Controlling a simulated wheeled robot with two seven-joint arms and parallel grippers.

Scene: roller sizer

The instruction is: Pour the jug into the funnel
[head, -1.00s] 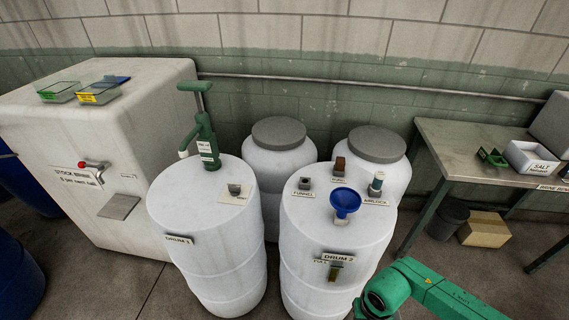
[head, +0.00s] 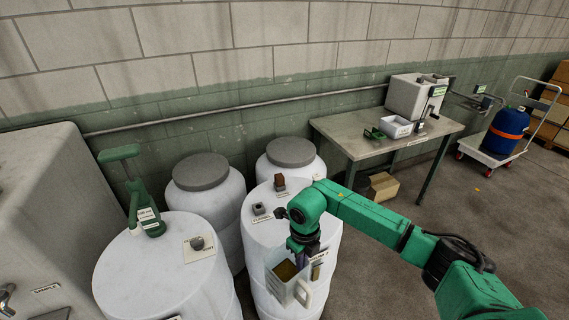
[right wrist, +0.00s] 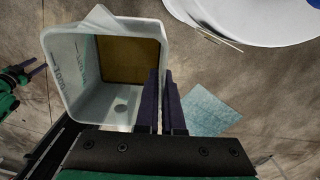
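The jug (head: 283,289), translucent white with brown contents, hangs at the front of drum 2 (head: 259,240) in the head view. It fills the upper left of the right wrist view (right wrist: 75,85), mouth towards the camera, brown contents at one side. My right gripper (head: 300,258) is at the jug's upper edge; its dark fingers (right wrist: 160,100) are close together at the jug's side, with the grip itself partly hidden. The blue funnel does not show now; my right arm covers part of drum 2's top. A green jointed part at the right wrist view's left edge may be my left arm.
Drum 1 (head: 160,268) with a green hand pump (head: 145,205) stands left of drum 2. Two grey-lidded drums (head: 201,171) stand behind. A table (head: 350,130) with a white box (head: 396,127) is at the back right. Open floor lies right of my right arm.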

